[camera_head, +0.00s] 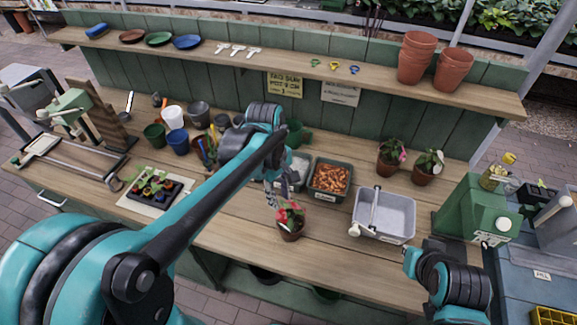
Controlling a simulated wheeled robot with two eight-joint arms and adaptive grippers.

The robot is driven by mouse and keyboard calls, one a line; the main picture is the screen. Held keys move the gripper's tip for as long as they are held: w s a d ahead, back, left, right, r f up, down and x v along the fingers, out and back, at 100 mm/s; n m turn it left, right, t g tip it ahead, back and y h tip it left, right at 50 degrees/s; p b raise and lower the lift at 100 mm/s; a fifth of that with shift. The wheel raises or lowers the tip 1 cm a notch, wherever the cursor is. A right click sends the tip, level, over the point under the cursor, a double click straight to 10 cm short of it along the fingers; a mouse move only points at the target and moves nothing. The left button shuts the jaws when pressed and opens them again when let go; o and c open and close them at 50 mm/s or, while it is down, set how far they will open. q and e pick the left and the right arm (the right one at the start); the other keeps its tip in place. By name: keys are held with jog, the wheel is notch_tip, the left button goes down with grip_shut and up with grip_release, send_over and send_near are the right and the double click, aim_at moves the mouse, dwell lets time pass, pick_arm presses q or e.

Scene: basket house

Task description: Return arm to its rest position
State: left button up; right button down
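My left arm (205,205) reaches in from the lower left over the wooden potting bench. Its wrist is near the middle of the bench. My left gripper (271,192) points down just above and left of a potted plant with red flowers (290,221). The fingers are small and dark here, so I cannot tell if they are open or shut, or if they touch the plant. The pot stands on the bench in front of the trays. My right arm (450,283) shows at the lower right, by the bench's front edge. Its gripper cannot be made out.
A grey basket (398,218) with a handle stands right of the plant. Two potted flowers (390,157) stand further back. A seedling tray (155,189) is at left. A shelf (290,69) runs above. The front bench strip is clear.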

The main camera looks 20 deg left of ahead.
pick_arm(q)
jog(key=s+a+f+m+t+y+b, duration=0.1)
jog(key=s+f+m+t+b, duration=0.5)
jog(key=m, duration=0.7)
jog(key=shift+s+a+t+b, duration=0.55)
jog(key=shift+s+t+b, duration=0.35)
jog(key=shift+s+b, duration=0.15)
